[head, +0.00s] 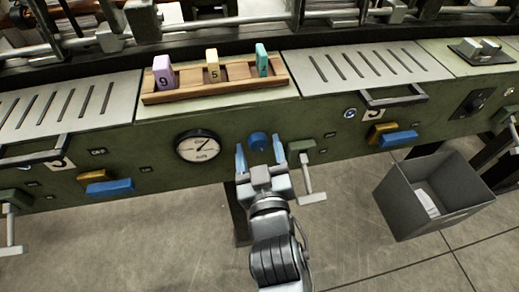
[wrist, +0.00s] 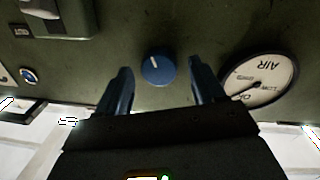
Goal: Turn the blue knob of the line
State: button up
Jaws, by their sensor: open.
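The blue knob (head: 258,141) is on the green front panel of the line (head: 226,132), to the right of the round air gauge (head: 198,146). In the wrist view the knob (wrist: 158,69) shows a pale pointer mark and sits between and beyond my two fingers. My gripper (head: 260,158) is open and empty, its blue fingers pointing at the panel on either side of the knob. From these views I cannot tell how far the fingertips are from the panel. The gauge also shows in the wrist view (wrist: 262,82), right of my fingers.
A grey crank handle (head: 310,178) sticks out just right of my gripper. Blue levers (head: 398,138) are on the panel at both sides. A wooden rack (head: 215,83) with numbered blocks lies on top. A grey bin (head: 440,190) stands on the floor at right.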

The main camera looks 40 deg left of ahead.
jog(key=c, duration=1.1)
jog(key=shift+o, duration=0.2)
jog(key=shift+n, duration=0.3)
jog(key=shift+n+p, duration=0.55)
jog(key=shift+n, duration=2.05)
jog(key=shift+f, duration=0.1)
jog(key=o, duration=1.1)
jog(key=shift+c, duration=0.2)
